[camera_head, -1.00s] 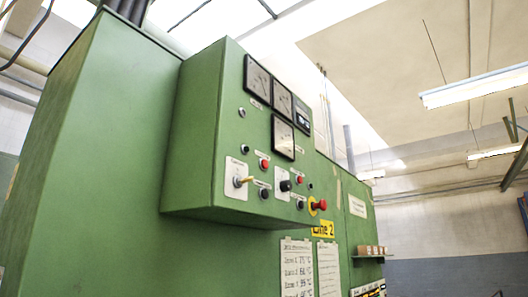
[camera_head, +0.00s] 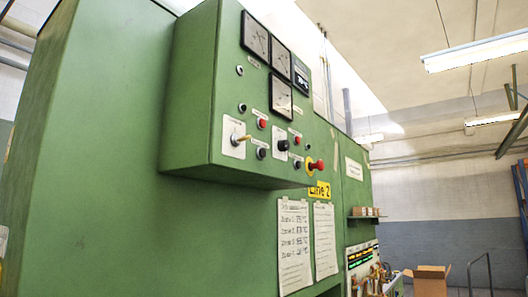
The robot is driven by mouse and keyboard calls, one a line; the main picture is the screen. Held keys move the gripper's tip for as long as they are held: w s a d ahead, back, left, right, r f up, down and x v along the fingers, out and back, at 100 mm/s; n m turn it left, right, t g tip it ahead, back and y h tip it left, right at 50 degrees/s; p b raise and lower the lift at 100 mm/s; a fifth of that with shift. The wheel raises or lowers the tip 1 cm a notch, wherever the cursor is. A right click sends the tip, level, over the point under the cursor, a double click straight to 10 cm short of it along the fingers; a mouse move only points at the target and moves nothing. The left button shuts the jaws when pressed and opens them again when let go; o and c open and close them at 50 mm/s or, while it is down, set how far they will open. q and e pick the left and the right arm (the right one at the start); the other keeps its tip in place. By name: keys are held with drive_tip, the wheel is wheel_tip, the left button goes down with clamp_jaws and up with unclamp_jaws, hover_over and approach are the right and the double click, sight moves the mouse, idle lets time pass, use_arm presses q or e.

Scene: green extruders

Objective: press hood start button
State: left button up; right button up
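A green control box (camera_head: 196,95) juts from a tall green cabinet (camera_head: 100,130). A red mushroom button (camera_head: 317,165) on a yellow disc is at the right. The small labels are too blurred to read, so I cannot tell which is the hood start button. Neither of my grippers is in view.
Paper sheets (camera_head: 294,245) and a yellow "Line 2" sign (camera_head: 319,191) are below the box. A cardboard box (camera_head: 430,280) is at the lower right. Nothing blocks the panel face.

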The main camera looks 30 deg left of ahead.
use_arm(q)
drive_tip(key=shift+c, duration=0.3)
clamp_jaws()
